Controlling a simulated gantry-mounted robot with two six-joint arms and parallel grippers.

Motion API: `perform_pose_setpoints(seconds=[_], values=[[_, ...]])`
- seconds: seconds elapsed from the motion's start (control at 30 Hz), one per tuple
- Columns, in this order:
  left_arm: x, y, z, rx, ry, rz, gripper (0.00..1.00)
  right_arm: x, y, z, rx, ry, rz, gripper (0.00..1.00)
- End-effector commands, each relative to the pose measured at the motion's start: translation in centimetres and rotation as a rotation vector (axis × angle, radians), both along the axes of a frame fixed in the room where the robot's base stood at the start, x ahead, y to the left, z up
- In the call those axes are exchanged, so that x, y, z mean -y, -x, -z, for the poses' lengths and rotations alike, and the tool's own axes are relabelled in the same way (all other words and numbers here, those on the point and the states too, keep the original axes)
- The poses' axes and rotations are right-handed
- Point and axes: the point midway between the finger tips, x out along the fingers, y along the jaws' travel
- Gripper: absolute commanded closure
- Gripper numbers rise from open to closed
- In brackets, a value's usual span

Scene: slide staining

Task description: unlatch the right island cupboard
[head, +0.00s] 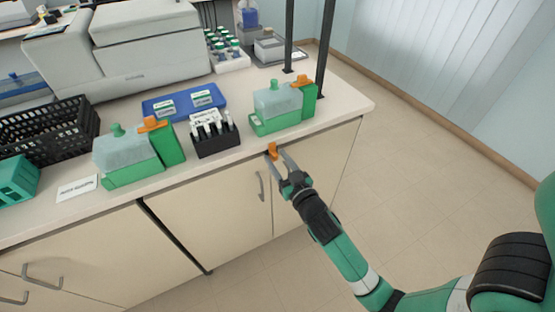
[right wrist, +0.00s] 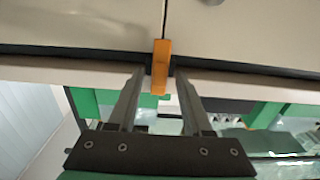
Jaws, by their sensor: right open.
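The right island cupboard (head: 317,165) has cream doors under the worktop, with a vertical seam between them. An orange latch (head: 271,150) sits at the top of that seam, just under the worktop edge; it also shows in the right wrist view (right wrist: 161,65), upright and spanning the dark gap under the worktop. My right gripper (head: 277,160) is open, with one finger on each side of the latch. In the right wrist view its fingertips (right wrist: 160,74) stand apart from the latch, with a visible gap on both sides. My left gripper is not in view.
Green staining boxes (head: 275,122) with orange clips, a dark slide rack (head: 215,140), a blue tray (head: 183,105) and a black basket (head: 50,130) stand on the worktop. A metal handle (head: 261,187) sits left of the seam. The floor (head: 400,160) right of the island is clear.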

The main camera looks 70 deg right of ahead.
Motion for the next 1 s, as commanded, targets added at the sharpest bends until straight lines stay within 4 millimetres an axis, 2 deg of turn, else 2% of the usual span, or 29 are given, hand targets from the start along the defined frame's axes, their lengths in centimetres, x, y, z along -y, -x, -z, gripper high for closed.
perform_pose_setpoints(seconds=[0.27,0.5,0.57,1.0], values=[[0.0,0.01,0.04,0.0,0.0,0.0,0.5,0.22,-0.24,0.0,-0.001,0.0,0.0,0.5],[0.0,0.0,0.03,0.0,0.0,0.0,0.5,0.2,-0.24,-0.01,-0.001,-0.001,0.0,0.91],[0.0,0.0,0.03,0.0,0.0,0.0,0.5,0.2,-0.23,-0.01,-0.001,-0.001,0.0,1.0],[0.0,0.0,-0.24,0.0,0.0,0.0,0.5,0.19,-0.23,-0.06,-0.019,0.022,0.0,1.0]])
